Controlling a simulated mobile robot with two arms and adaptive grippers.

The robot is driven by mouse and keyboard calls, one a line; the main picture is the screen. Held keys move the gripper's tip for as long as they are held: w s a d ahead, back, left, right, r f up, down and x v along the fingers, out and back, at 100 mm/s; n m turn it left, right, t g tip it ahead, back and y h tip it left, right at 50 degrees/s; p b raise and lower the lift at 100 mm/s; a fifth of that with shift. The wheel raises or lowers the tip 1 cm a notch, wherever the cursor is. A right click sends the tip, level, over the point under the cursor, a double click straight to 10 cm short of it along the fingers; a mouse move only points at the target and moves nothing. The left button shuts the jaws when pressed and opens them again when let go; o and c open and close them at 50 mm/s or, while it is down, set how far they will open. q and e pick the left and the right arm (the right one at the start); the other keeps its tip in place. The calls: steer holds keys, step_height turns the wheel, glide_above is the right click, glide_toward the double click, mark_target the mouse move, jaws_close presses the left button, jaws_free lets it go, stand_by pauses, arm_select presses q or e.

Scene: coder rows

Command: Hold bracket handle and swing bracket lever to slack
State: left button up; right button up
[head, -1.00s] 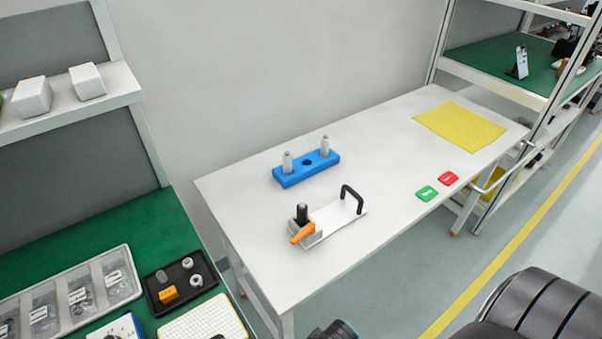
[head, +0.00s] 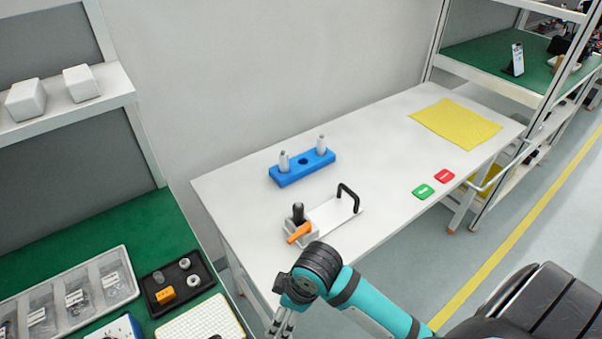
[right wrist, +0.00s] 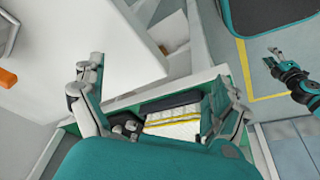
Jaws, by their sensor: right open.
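The bracket (head: 328,216) is a white plate lying on the white table. A black arched handle (head: 349,195) stands at its right end. At its left end are a black upright post (head: 298,212) and an orange lever (head: 299,233) pointing down-left. The lever's orange tip also shows at the left edge of the right wrist view (right wrist: 8,78). My right gripper (head: 281,326) is below the bracket at the table's front edge, apart from it, open and empty. My left gripper (right wrist: 272,59) shows small at the right of the right wrist view; its jaw state is unclear.
A blue block (head: 304,169) with two grey pegs stands behind the bracket. Green (head: 423,191) and red (head: 444,175) tags and a yellow mat (head: 456,124) lie to the right. A green bench (head: 140,235) with trays is at left.

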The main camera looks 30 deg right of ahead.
steer(key=w+n, duration=0.1)
steer(key=w+r+n, duration=0.1)
steer(key=w, duration=0.2)
steer(key=shift+d+r+n, duration=0.25)
steer(key=shift+r+n, duration=0.05)
steer(key=shift+n, duration=0.1)
steer(key=w+d+r+n, duration=0.1)
steer(key=w, duration=0.1)
steer(key=w+d+r+n, duration=0.1)
steer(key=w, duration=0.1)
steer(key=w+d+r+n+g+h, duration=0.1)
steer(key=shift+w+d+r, duration=0.1)
steer(key=shift+w+r, duration=0.25)
steer(key=shift+w, duration=0.05)
steer(key=w+d+r+n+g, duration=0.1)
steer(key=w+d+r+n, duration=0.2)
steer(key=w+d+r, duration=0.25)
step_height(320, 180, up, 7)
steer(key=n+h, duration=0.1)
glide_above(301, 223)
steer(key=shift+g, duration=0.4)
step_height(301, 223, down, 17)
steer(key=shift+r+p, duration=0.1)
steer(key=shift+p, duration=0.35)
